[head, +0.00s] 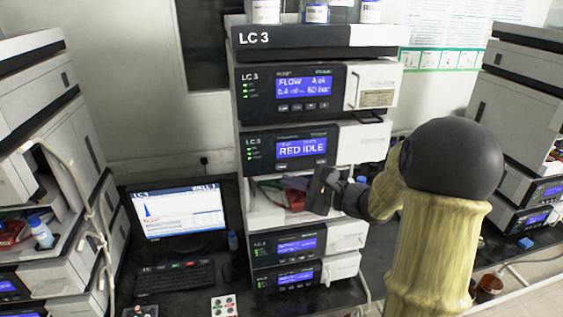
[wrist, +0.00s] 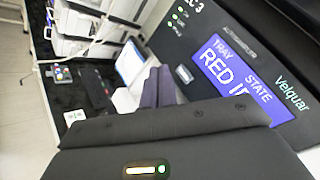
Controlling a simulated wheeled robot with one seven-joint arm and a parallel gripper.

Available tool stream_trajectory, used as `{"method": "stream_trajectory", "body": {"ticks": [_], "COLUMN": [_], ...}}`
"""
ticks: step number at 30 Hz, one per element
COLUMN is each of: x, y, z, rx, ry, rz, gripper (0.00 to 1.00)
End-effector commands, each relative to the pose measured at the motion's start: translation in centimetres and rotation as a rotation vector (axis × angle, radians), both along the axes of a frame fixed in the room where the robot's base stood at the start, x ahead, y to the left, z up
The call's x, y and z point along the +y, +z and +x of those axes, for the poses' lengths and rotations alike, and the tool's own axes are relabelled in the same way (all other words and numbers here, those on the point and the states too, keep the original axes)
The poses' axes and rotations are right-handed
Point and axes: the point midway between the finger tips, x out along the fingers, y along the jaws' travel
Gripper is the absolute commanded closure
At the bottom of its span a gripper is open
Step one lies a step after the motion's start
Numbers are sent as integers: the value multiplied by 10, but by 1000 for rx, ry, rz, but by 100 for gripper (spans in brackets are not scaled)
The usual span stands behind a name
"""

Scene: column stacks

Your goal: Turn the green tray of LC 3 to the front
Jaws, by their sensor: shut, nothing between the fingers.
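The LC 3 stack (head: 290,37) stands in the middle of the head view. Its autosampler display (head: 301,149) reads RED IDLE; in the wrist view the display (wrist: 235,75) reads TRAY STATE and RED, partly cut off. Below it is an open compartment (head: 262,215) with a red part (head: 294,198) inside, partly behind my gripper. The fingers also show in the wrist view (wrist: 158,86), close together.
Bottles (head: 317,13) stand on top of LC 3.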

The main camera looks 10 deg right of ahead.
Motion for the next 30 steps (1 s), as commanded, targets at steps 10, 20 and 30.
{"method": "stream_trajectory", "body": {"ticks": [10, 20, 30], "x": [0, 0, -1], "y": [-1, 0, 0], "z": [28, 28, 28], "rx": [1, 1, 0], "ry": [1, 0, -1], "rz": [-1, -1, -1], "gripper": [100, 100, 100]}}
